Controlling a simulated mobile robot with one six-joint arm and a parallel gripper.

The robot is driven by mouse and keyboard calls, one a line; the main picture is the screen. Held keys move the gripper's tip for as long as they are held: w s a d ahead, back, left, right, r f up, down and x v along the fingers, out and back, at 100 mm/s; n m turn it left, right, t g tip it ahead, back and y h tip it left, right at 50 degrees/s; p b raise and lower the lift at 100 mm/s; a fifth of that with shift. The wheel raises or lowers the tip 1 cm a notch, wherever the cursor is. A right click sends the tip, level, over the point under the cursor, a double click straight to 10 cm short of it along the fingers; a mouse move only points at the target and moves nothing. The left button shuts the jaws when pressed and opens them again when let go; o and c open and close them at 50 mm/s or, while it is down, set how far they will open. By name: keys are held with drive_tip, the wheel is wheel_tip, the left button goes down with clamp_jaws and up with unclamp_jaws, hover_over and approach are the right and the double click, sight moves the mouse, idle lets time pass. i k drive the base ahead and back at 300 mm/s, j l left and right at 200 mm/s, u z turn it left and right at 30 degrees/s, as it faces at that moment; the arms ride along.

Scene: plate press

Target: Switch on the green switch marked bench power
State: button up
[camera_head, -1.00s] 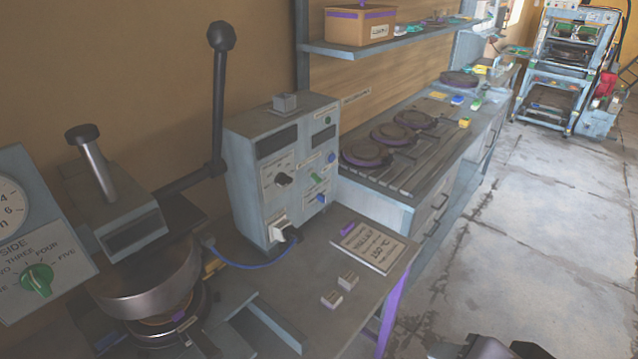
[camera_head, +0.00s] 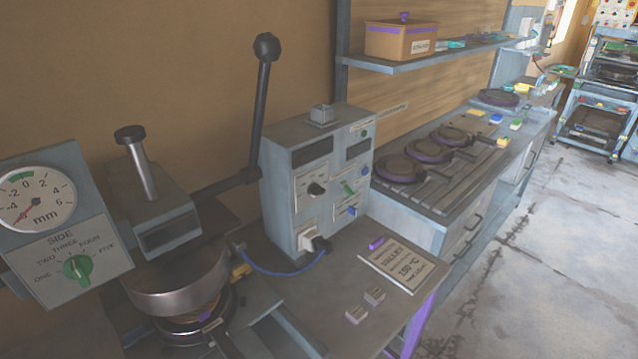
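A grey control box (camera_head: 318,180) stands on the bench in the middle of the view. On its front is a small green switch (camera_head: 347,188) beside a pale label that is too small to read. I cannot tell from here whether it is on or off. A small round green part (camera_head: 364,133) sits higher on the same face. My gripper is not in view.
The box also has a black knob (camera_head: 316,188), a blue switch (camera_head: 352,211) and a plug with a blue cable (camera_head: 290,272). A press with a long black lever (camera_head: 259,110) and a dial panel (camera_head: 45,215) stand left. Floor (camera_head: 530,240) is clear at right.

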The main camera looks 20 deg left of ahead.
sight(344, 185)
drive_tip(key=i+j, duration=0.15)
drive_tip(key=i, duration=0.25)
drive_tip(key=i+j, duration=0.15)
drive_tip(key=i, duration=0.25)
